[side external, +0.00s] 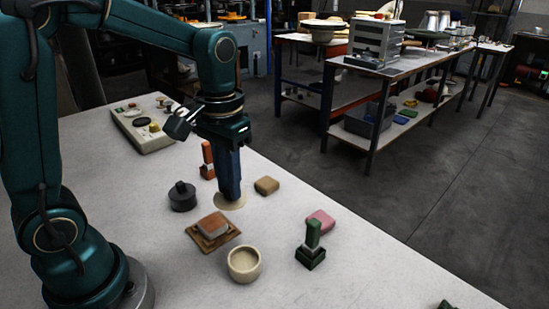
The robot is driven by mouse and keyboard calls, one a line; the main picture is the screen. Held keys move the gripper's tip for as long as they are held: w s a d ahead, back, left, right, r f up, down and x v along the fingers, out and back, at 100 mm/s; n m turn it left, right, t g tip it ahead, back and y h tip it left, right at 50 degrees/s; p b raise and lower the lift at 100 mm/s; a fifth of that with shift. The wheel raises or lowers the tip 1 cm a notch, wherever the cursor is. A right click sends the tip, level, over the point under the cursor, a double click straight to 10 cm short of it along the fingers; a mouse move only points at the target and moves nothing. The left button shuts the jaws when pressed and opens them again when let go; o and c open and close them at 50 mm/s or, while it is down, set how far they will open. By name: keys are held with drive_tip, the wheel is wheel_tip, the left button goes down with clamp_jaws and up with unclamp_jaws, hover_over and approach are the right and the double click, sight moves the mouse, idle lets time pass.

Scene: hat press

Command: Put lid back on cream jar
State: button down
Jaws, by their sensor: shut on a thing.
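The cream jar (244,275) stands open and upright on the pale table near the front, its round hollow inside showing. The cream lid (222,205) is a flat, pale disc behind the jar and slightly to its left. My gripper (231,194) points straight down and is shut on the lid, hiding the lid's middle and any knob. The lid is apart from the jar; I cannot tell whether it touches the table.
A brown block on a wooden tray (232,239) lies between lid and jar, to the left. A dark round weight (182,198), orange upright piece (207,160), tan block (266,186), pink block (321,221) and green stamp-like piece (311,249) stand around. A control panel (151,140) is behind.

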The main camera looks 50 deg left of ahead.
drive_tip(key=s+d+m, duration=0.2)
drive_tip(key=s+d, duration=0.1)
drive_tip(key=d, duration=0.4)
drive_tip(key=shift+w+a+f, duration=0.1)
drive_tip(key=shift+f, duration=3.05)
drive_tip(key=shift+f, duration=0.2)
drive_tip(key=shift+c, duration=1.1)
unclamp_jaws()
wheel_tip(320, 180, up, 7)
